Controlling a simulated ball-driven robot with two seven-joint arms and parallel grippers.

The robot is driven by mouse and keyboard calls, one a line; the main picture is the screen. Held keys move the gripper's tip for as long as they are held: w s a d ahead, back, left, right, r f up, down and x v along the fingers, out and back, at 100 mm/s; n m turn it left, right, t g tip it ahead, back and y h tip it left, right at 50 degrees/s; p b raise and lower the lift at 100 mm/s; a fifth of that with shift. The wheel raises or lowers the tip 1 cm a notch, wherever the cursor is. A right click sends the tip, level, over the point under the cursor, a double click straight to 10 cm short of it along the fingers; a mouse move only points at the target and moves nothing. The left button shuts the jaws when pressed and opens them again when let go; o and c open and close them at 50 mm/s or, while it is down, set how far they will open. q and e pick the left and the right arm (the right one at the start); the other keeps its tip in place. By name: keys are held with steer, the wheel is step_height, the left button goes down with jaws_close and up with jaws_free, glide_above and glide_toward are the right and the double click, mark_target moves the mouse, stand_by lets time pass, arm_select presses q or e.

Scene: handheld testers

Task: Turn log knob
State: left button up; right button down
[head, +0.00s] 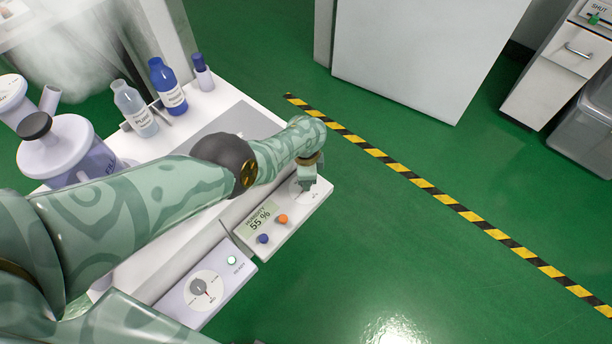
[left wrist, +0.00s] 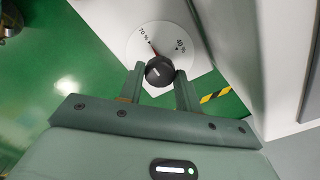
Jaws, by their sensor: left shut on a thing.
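The humidity tester (head: 283,222) is a white box with a display reading "HUMIDITY 55 %", an orange button (head: 283,219) and a blue button (head: 263,239). My left gripper (head: 307,184) reaches down over its far right end. In the left wrist view, my left gripper (left wrist: 160,72) is shut on a round black knob (left wrist: 160,71), one finger on each side. Behind the knob is a white dial (left wrist: 163,38) marked "70 %" and "40 %", with a red pointer toward the 70 % side. In the head view the gripper and arm hide the knob. My right gripper is not in view.
A second tester (head: 235,276) with a grey knob (head: 199,287) stands at the front left. Bottles (head: 168,86) and a lidded white jar (head: 66,152) stand on the cart's far left. Green floor with a striped line (head: 425,184) lies clear to the right.

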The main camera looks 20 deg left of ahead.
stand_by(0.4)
arm_select(q)
steer(key=o, duration=1)
steer(key=shift+r, duration=0.15)
step_height(320, 180, up, 4)
steer(key=shift+w+f+p, duration=0.1)
steer(key=shift+f+p, duration=0.15)
steer(key=shift+p, duration=0.95)
step_height(320, 180, up, 12)
steer(key=p, duration=0.7)
steer(key=shift+r, duration=0.2)
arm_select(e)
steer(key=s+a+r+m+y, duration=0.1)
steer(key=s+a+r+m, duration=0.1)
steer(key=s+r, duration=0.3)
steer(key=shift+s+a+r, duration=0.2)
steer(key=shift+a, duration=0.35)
